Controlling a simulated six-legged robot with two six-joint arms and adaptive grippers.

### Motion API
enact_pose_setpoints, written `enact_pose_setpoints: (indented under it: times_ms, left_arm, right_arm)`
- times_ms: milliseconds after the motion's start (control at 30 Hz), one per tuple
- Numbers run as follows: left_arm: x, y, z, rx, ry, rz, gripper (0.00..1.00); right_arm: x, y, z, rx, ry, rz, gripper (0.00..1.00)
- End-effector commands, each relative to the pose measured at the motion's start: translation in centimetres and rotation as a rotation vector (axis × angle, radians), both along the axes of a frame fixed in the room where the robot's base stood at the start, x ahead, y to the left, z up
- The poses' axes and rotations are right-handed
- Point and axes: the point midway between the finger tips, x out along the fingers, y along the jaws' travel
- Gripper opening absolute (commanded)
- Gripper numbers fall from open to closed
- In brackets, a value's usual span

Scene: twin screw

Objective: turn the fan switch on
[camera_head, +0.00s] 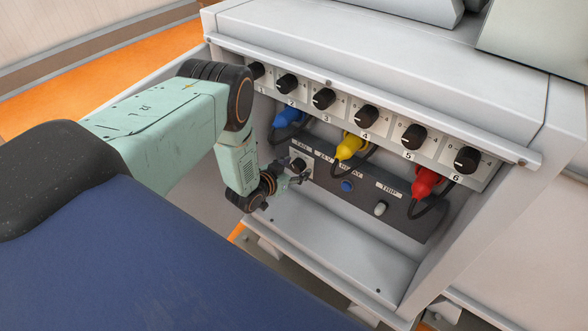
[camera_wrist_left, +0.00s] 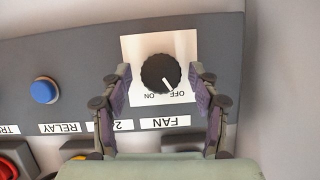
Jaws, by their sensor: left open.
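The fan switch (camera_wrist_left: 160,73) is a round black knob on a white square plate, with OFF and ON marked beside it. The wrist view shows it upside down. Its white pointer line points to the OFF side. The FAN label (camera_wrist_left: 157,122) is on the dark panel beside the plate. My left gripper (camera_head: 294,178) is at the panel's left end in the head view. Its fingers are open, one on each side of the knob, with gaps between them and the knob. In the head view the knob (camera_head: 298,164) is partly hidden by the gripper. My right gripper is not in view.
A blue button (camera_head: 347,186) and a pale TRIP button (camera_head: 380,208) are on the same panel. Above hang blue (camera_head: 287,117), yellow (camera_head: 349,147) and red (camera_head: 425,182) plugs with black cables. A row of numbered black knobs (camera_head: 369,116) runs above them. A grey ledge (camera_head: 340,245) lies below.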

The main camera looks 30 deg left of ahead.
Motion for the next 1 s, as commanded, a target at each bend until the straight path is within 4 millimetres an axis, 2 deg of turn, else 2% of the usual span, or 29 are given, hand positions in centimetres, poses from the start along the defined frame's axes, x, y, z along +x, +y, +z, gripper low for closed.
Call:
enact_pose_setpoints:
  times_ms: [67,700,1000]
  left_arm:
    - [-0.02,0.09,0.0,0.0,0.0,0.0,0.61]
    - [-0.06,0.15,-0.03,0.0,0.001,0.0,0.07]
    - [-0.09,0.04,-0.04,0.039,-0.001,-0.001,0.07]
  right_arm:
    - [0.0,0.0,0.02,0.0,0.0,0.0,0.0]
    - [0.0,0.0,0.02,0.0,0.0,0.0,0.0]
    - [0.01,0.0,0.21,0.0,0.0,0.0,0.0]
